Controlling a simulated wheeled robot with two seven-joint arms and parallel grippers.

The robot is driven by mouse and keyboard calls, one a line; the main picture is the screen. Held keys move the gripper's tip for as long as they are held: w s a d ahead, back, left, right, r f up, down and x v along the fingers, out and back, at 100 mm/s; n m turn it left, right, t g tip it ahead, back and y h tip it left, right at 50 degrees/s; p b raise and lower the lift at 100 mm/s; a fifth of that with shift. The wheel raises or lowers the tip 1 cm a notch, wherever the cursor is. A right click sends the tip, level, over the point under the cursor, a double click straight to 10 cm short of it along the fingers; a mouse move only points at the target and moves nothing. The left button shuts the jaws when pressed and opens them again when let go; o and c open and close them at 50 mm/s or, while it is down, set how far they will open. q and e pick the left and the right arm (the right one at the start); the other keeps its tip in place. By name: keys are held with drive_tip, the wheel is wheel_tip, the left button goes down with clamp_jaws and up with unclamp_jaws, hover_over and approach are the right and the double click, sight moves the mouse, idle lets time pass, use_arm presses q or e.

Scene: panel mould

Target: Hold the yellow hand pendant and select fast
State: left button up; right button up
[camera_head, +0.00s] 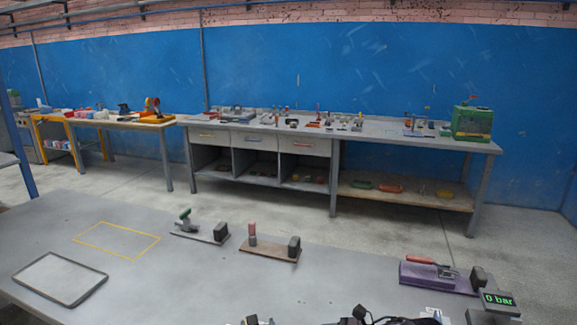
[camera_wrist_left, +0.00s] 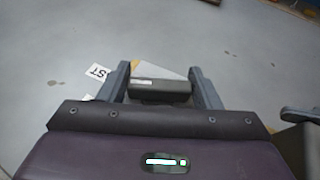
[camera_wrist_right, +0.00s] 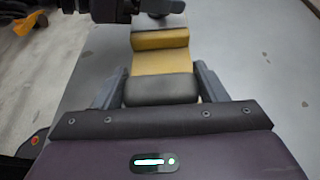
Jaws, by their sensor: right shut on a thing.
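The yellow hand pendant (camera_wrist_right: 160,62) lies between the fingers of my right gripper (camera_wrist_right: 160,85) in the right wrist view. It has a stepped yellow body and a grey near end, and the gripper is shut on it. A dark gripper part overlaps its far end. My left gripper (camera_wrist_left: 160,78) has its fingers apart in the left wrist view. A dark grey block (camera_wrist_left: 160,91) with a small pale label sits between them; I cannot tell whether they touch it. A white card (camera_wrist_left: 97,72) reading "ST" lies left of these fingers. The pendant's selector is not clearly visible.
A flat tray (camera_head: 60,258) lies left, near a yellow outline. A workbench (camera_head: 345,136) stands behind.

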use_arm(q)
drive_tip(key=shift+c, duration=0.8)
drive_tip(key=shift+a+m+h, duration=0.2)
drive_tip(key=shift+m+h, duration=0.6)
drive_tip(key=m+h, duration=0.2)
drive_tip(key=h, duration=0.1)
drive_tip(key=shift+m, duration=0.3)
drive_tip(key=shift+d+h, duration=0.15)
drive_tip(key=shift+h, duration=0.15)
drive_tip(key=o, duration=1)
